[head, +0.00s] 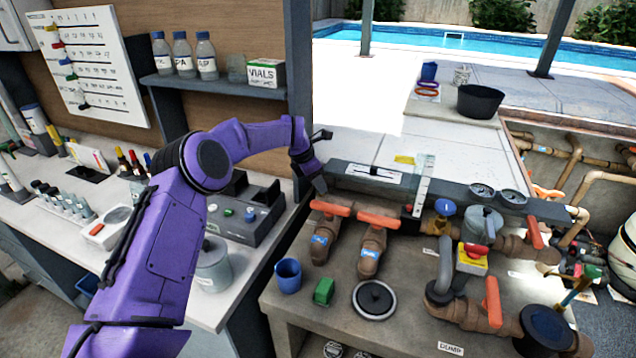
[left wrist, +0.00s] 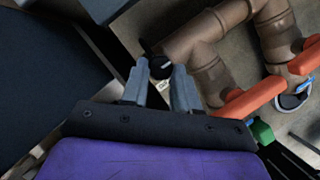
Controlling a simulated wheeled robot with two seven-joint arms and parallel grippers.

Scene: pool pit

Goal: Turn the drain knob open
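A small round black knob (left wrist: 160,68) with a light pointer mark shows in the left wrist view, at the end of a brown pipe. A small white label (left wrist: 162,86) lies beside it, too small to read. My left gripper (left wrist: 161,72) is open, with one finger on each side of the knob in that view; I cannot tell whether they touch it. In the head view my left gripper (head: 318,184) points down at the left end of the pipework bench, and the knob is hidden there. My right gripper is not in view.
Orange-handled valves (head: 380,220) stand just right of my gripper. A blue cup (head: 288,275) and a green block (head: 324,291) are in front. A dark post (head: 298,90) rises behind my wrist. A black control box (head: 240,215) is at left.

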